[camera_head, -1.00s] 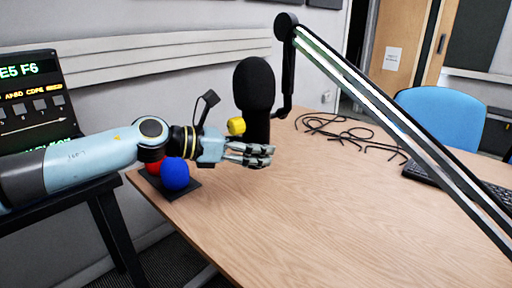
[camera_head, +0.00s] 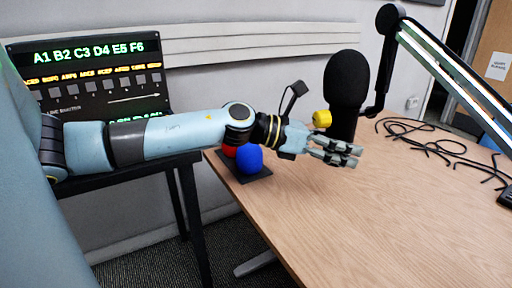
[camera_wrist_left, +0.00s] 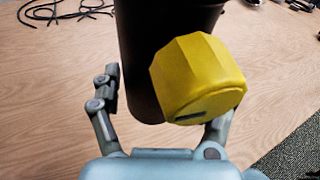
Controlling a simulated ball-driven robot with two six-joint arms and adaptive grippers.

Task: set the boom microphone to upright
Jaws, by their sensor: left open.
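The boom microphone (camera_head: 346,82) is black with a rounded foam top and stands roughly upright at the table's left side. It hangs by a bracket from the boom arm (camera_head: 447,68). A yellow faceted knob (camera_head: 321,118) shows at its left side; it also shows large in the left wrist view (camera_wrist_left: 200,78). My left gripper (camera_head: 347,152) is open by the microphone's lower part. In the left wrist view, the black microphone body (camera_wrist_left: 150,55) rises beyond and between the open fingers (camera_wrist_left: 162,108); contact cannot be told. My right gripper is not in view.
Black cables (camera_head: 440,145) lie on the table at right. A lit panel (camera_head: 95,80) stands at left. The table front (camera_head: 385,225) is clear.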

